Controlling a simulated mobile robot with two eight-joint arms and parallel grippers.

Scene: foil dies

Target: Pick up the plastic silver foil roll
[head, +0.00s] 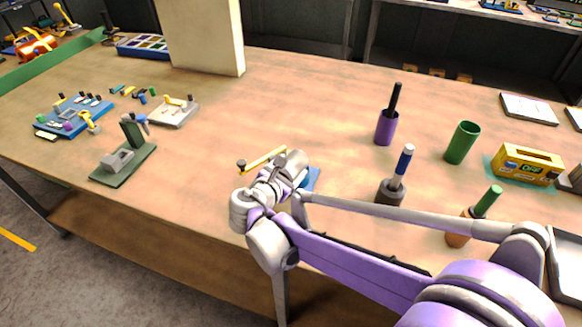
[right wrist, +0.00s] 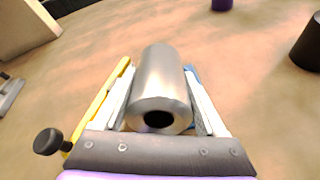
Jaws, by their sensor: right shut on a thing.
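A silver foil roll (right wrist: 160,75) lies between the two pale fingers of my right gripper (right wrist: 158,88) in the right wrist view, its dark hollow end facing the camera. My right gripper is shut on it. In the head view my right gripper (head: 290,168) is over the near middle part of the table, and its own links mostly hide the roll. I cannot tell whether the roll touches the table. My left gripper is not in view.
A yellow bar (head: 262,160) with a dark knob and a blue piece (head: 312,180) sit close beside my right gripper. To the right stand a purple cup (head: 385,128), a dark holder (head: 390,192), a green cup (head: 462,143) and a yellow box (head: 527,165). A green-based device (head: 122,165) is left.

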